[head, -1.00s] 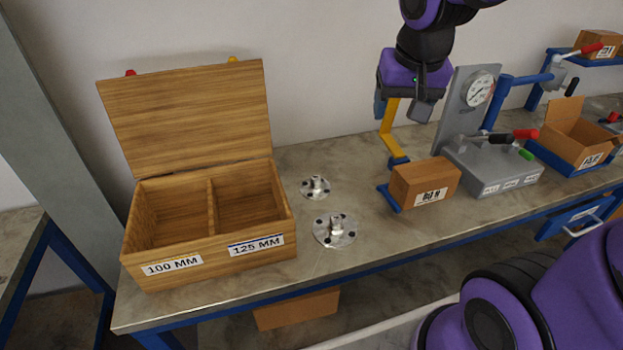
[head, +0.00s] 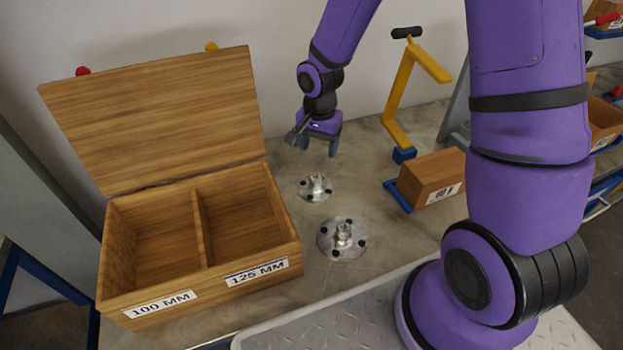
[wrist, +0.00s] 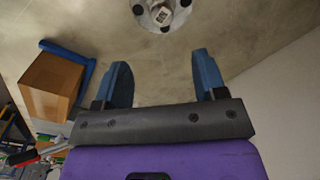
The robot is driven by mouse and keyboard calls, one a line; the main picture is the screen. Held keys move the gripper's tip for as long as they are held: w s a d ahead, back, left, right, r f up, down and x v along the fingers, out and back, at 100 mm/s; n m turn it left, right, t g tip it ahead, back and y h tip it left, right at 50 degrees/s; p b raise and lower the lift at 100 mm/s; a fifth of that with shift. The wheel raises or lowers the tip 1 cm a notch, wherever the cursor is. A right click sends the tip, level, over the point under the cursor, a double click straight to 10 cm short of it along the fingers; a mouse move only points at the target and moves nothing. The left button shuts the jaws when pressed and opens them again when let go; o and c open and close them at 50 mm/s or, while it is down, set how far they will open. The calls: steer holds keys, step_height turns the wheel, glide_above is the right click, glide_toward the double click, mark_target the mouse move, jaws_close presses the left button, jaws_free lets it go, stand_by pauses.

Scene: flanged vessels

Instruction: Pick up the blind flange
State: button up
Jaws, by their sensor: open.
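Two round metal flanges with central hubs and dark bolt holes lie flat on the bench; I cannot tell which the task means. The smaller flange (head: 315,188) is farther back, and the larger flange (head: 342,239) is nearer the front edge. My gripper (head: 318,150) is open and empty, above the bench just behind the smaller flange, apart from it. In the wrist view my two blue fingers (wrist: 162,82) are spread wide, and one flange (wrist: 160,12) shows at the top edge, partly cut off, beyond the fingertips.
An open wooden box (head: 200,260) with two empty compartments, labelled 100 MM and 125 MM, stands left of the flanges. A cardboard box (head: 432,178) sits on a blue stand to the right, by a yellow bracket (head: 402,90). Bare bench (head: 370,180) lies between.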

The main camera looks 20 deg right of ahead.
mark_target(316, 177)
steer(key=shift+w+a+f, duration=0.1)
steer(key=shift+w+f, duration=0.05)
steer(key=shift+f, duration=0.65)
step_height(316, 177, down, 5)
steer(key=shift+r, duration=0.2)
steer(key=shift+s+a+f, duration=0.15)
steer(key=shift+f, duration=1.15)
steer(key=shift+s+a+f, duration=0.1)
steer(key=shift+f, duration=1.2)
jaws_close()
